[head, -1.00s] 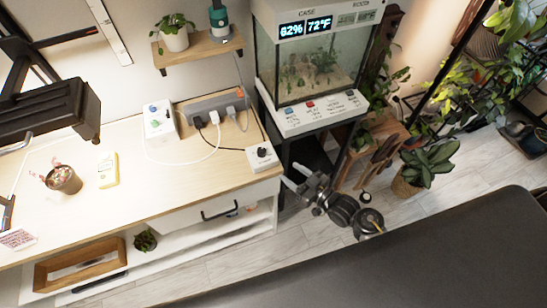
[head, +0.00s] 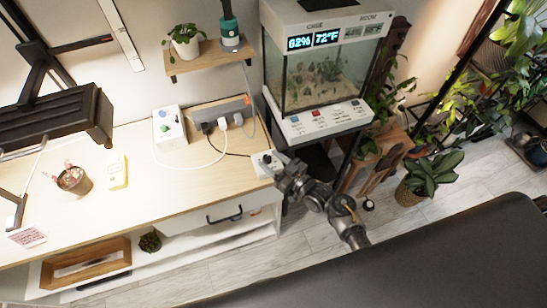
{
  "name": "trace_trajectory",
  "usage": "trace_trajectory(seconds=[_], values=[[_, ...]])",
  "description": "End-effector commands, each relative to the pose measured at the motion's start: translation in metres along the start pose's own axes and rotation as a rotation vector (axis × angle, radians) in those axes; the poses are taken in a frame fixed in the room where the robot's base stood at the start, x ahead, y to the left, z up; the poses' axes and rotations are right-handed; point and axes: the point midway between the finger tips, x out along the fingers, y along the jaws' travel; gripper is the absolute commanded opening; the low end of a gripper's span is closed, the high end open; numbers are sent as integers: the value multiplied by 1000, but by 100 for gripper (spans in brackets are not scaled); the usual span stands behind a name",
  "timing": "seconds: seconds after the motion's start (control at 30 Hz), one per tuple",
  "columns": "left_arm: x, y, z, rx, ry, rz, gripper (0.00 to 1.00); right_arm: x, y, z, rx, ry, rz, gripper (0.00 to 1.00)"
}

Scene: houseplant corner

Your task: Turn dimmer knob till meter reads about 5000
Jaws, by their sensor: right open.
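The dimmer is a small white box (head: 262,168) with a dark knob (head: 266,158) on top, at the right end of the wooden desk. My right gripper (head: 277,166) is open right at the box, beside or over the knob. It hides part of the box, and I cannot tell whether it touches the knob. A small yellow and white device (head: 118,172), perhaps the meter, lies on the desk near a potted plant. Its reading is too small to make out. My left gripper is not in view.
A dark lamp (head: 60,118) hangs over the desk's left side. A white box (head: 169,128) and a grey power strip (head: 222,112) with cables stand at the back. A glass terrarium (head: 318,75) stands close right of the dimmer. The desk's middle front is clear.

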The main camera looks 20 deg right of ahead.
Motion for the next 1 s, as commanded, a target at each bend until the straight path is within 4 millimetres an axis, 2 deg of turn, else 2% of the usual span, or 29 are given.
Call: trace_trajectory(seconds=[0.13, 0.4, 0.73, 1.0], values=[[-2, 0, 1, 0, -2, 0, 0, 8, 0, 0, 0, 0, 0, 49], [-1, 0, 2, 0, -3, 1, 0, 8, 0, 0, 0, -1, 0, 48], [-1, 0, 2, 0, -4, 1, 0, 8, 0, 0, 0, -1, 0, 5], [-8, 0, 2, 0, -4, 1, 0, 8, -3, -1, 3, 6, 119, 5]])
